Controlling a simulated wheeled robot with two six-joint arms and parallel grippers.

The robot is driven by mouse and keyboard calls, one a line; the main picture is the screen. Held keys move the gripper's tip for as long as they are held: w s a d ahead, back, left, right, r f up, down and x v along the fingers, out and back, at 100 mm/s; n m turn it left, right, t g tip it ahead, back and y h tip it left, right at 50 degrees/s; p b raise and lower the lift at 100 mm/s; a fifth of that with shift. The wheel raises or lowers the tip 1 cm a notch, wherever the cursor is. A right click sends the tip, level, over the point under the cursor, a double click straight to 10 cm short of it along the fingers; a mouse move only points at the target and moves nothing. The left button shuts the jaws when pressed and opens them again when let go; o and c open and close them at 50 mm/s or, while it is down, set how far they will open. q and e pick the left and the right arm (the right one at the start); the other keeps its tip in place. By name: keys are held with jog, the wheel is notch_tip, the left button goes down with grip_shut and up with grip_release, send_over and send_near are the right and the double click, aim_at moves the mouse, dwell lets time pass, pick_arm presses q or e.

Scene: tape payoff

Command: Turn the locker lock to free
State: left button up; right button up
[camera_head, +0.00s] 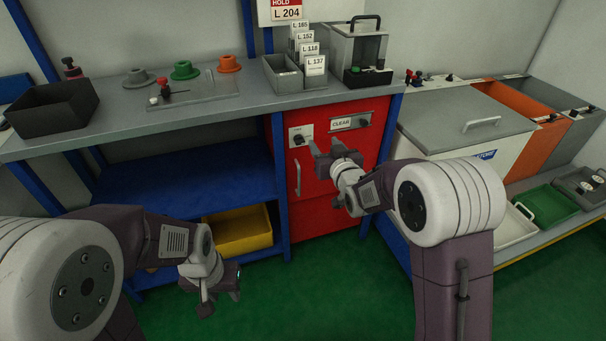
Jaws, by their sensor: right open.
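The red locker (322,205) stands under the right part of the bench, with its door shut. A dark lock knob sits on a pale lock plate (300,136) at the door's upper left; its setting is too small to read. A vertical door handle (298,178) is below the lock plate. My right gripper (325,149) is open in front of the door, just below and right of the lock plate, with nothing seen between its fingers. My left gripper (222,293) hangs low over the green floor, away from the locker.
The bench (190,112) above the locker holds a card rack (283,75), a clear-sided case (358,50) and a black bin (53,107). A yellow bin (240,232) is on the lower shelf left. A white chest (465,120) stands right. The floor (330,280) before the locker is clear.

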jog(key=t+y+b, duration=0.1)
jog(key=y+b, duration=0.1)
jog(key=b, duration=0.3)
send_near(301, 142)
jog(key=shift+n, duration=0.4)
jog(key=b+x, duration=0.1)
jog(key=x, duration=0.7)
jog(key=shift+w+a+f, duration=0.15)
jog(key=shift+w, duration=0.2)
pick_arm(q)
notch_tip(301, 142, down, 10)
jog(key=shift+r, duration=0.25)
pick_arm(e)
jog(key=shift+w+a, duration=0.1)
jog(key=shift+w, duration=0.2)
grip_shut()
